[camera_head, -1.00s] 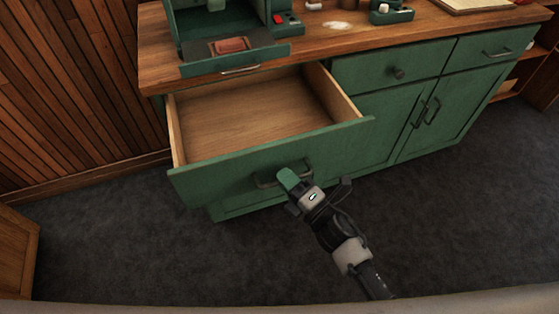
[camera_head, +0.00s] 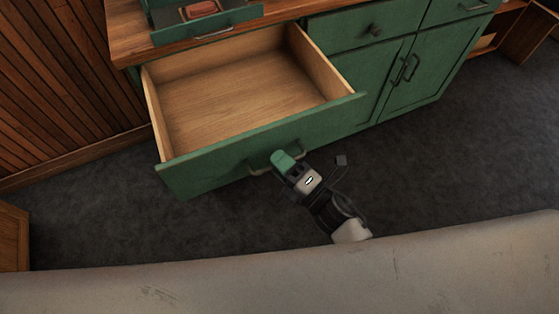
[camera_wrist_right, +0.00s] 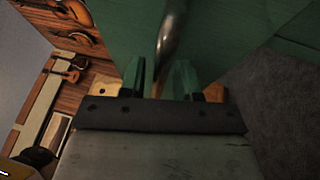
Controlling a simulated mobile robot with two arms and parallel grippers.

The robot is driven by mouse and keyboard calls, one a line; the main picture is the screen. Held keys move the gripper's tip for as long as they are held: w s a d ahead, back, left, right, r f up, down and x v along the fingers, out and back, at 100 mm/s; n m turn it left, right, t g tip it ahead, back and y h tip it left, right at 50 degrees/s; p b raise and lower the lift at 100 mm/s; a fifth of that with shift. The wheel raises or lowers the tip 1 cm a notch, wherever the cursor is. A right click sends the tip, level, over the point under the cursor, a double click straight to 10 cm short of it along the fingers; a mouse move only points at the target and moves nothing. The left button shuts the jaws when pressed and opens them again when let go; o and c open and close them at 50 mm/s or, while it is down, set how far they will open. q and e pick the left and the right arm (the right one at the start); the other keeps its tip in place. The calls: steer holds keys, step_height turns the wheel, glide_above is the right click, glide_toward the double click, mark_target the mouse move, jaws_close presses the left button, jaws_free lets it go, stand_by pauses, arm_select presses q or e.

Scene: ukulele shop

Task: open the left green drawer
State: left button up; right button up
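The left green drawer (camera_head: 262,140) stands pulled well out of the cabinet, showing a bare, empty wooden inside. Its dark metal handle (camera_head: 256,172) is on the front face, partly covered by my right gripper (camera_head: 281,158). The handle (camera_wrist_right: 170,35) also shows in the right wrist view, running between the two green fingers of my right gripper (camera_wrist_right: 160,75). My left gripper is not in view.
The green cabinet (camera_head: 345,62) has another drawer (camera_head: 345,25) and doors to the right, all shut. A green case (camera_head: 170,33) stands on the wooden top above the open drawer. Dark carpet (camera_head: 450,150) is clear to the right. A wooden piece (camera_head: 12,235) stands at the left edge.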

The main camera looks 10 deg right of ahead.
steer(key=b+v, duration=0.1)
steer(key=v, duration=1)
steer(key=shift+a+b, duration=0.1)
steer(key=shift+b, duration=0.2)
steer(key=s+d+f+m+g+h+p, duration=0.1)
steer(key=d+f+m+g+h+p, duration=0.15)
steer(key=f+m, duration=0.4)
steer(key=s+d+f+m+g+h+p, duration=0.1)
steer(key=s+d+f+m+h, duration=0.2)
steer(key=f, duration=0.7)
steer(key=d+f+m+g+h+p, duration=0.1)
steer(key=d+f+m+h+p, duration=0.15)
steer(key=f+m+h, duration=0.45)
steer(key=s+d+f+m+g+p, duration=0.1)
steer(key=s+f+m+g, duration=0.1)
steer(key=s, duration=0.5)
steer(key=s+d+f+m+g, duration=0.1)
steer(key=s+f+m+g, duration=0.2)
steer(key=s+f, duration=0.3)
steer(key=s+d+f+m+g+p, duration=0.1)
steer(key=s+d+f+m+g, duration=0.1)
steer(key=s, duration=0.6)
steer(key=shift+s+d+f+m+g+h+p, duration=0.15)
steer(key=shift+f+m+g+h+p, duration=0.3)
steer(key=shift+f+g, duration=0.65)
